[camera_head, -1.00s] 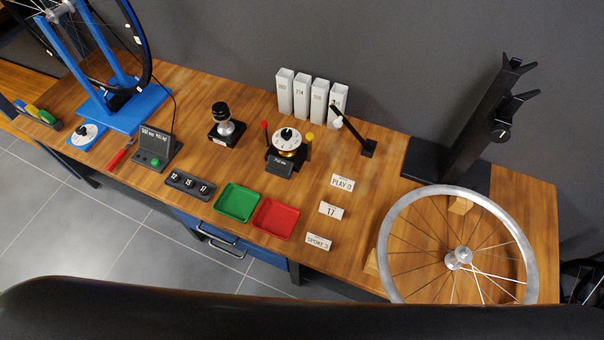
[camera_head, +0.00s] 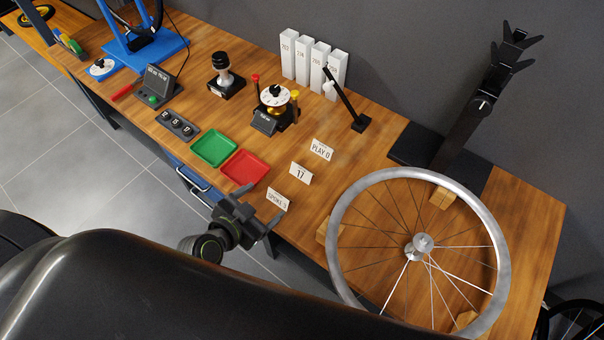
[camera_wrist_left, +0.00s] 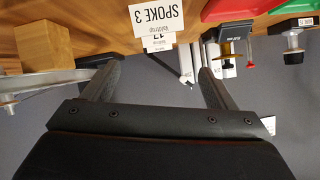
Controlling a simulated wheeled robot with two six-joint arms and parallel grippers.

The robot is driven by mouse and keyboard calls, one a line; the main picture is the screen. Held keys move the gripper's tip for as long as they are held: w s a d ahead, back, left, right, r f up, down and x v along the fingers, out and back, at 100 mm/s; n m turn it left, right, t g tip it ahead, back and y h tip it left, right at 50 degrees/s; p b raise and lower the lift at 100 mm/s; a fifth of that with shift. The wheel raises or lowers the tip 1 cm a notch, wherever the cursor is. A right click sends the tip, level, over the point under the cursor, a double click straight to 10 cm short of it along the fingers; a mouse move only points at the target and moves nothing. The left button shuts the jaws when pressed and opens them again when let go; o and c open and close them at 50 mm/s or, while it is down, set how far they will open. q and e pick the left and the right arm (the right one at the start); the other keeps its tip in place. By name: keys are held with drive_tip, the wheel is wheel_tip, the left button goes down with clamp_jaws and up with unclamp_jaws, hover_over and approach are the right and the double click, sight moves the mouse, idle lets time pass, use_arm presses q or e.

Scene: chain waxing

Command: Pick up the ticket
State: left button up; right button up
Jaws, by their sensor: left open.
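Three white cards stand on the wooden bench: the SPOKE 3 card (camera_head: 278,200) nearest me, the 17 card (camera_head: 301,173) behind it and the PLAY 0 card (camera_head: 321,149) farthest back. I cannot tell from the label which one is called the ticket. My left gripper (camera_head: 264,204) is open and empty at the bench's front edge, close to the SPOKE 3 card. In the left wrist view, the SPOKE 3 card (camera_wrist_left: 157,17) appears upside down just beyond the open fingers (camera_wrist_left: 160,68), with the 17 card (camera_wrist_left: 158,42) partly behind it. My right gripper is not in view.
A red tray (camera_head: 263,160) and a green tray (camera_head: 215,132) lie left of the cards. A spoked wheel rim (camera_head: 492,222) rests on wooden blocks at the right. A dial device (camera_head: 274,97) and white boxes (camera_head: 288,53) stand farther back.

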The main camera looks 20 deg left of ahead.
use_arm(q)
approach(302, 170)
drive_tip(key=x, duration=0.4)
drive_tip(key=shift+s+a+f, duration=0.15)
drive_tip(key=shift+a+f, duration=0.1)
drive_tip(key=shift+a, duration=0.05)
drive_tip(key=shift+d+r+x, duration=0.1)
drive_tip(key=shift+d+x, duration=0.05)
drive_tip(key=shift+x, duration=1.15)
drive_tip(key=shift+d+r+x, duration=0.15)
drive_tip(key=shift+x, duration=1.2)
drive_tip(key=c, duration=0.7)
drive_tip(key=shift+c, duration=0.2)
